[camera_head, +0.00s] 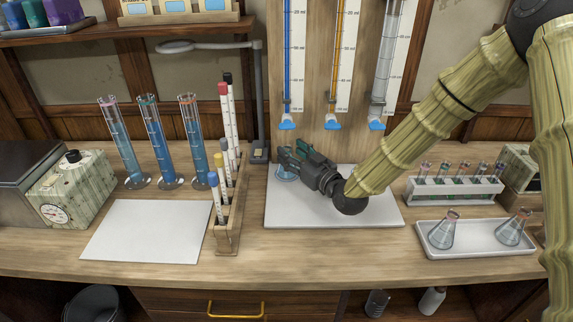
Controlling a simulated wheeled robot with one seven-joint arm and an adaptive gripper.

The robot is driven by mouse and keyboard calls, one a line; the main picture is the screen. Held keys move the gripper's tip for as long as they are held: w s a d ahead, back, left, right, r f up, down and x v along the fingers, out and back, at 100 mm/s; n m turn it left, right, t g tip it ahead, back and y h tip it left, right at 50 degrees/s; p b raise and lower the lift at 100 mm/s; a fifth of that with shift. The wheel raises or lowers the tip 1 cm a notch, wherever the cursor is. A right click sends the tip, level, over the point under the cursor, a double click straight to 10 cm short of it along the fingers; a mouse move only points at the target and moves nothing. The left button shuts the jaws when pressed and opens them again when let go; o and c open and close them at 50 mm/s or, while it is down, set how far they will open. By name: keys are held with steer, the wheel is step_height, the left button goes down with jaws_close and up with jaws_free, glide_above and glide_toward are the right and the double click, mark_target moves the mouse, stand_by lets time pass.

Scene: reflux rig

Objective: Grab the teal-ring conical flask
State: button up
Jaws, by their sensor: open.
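A conical flask (286,174) with a pale blue base stands at the left side of the white mat (372,214). My gripper (291,157) is over it and hides most of its body and neck, so I cannot make out its ring colour. The gripper is open, with its jaws pointing left at the flask. I cannot tell whether the fingers touch the glass. Two more conical flasks stand in the white tray at the right, a left one (442,232) and a right one (512,229); their rims look reddish.
Three tall cylinders (158,150) and a wooden rack (228,230) of capped tubes stand left of the mat. Burettes (334,60) hang close behind it. A test tube rack (455,190) stands behind the tray (465,253). A white sheet (148,230) at front left is clear.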

mark_target(290, 149)
steer(key=shift+x, duration=1.6)
steer(key=shift+d, duration=0.1)
jaws_close()
steer(key=shift+r, duration=0.25)
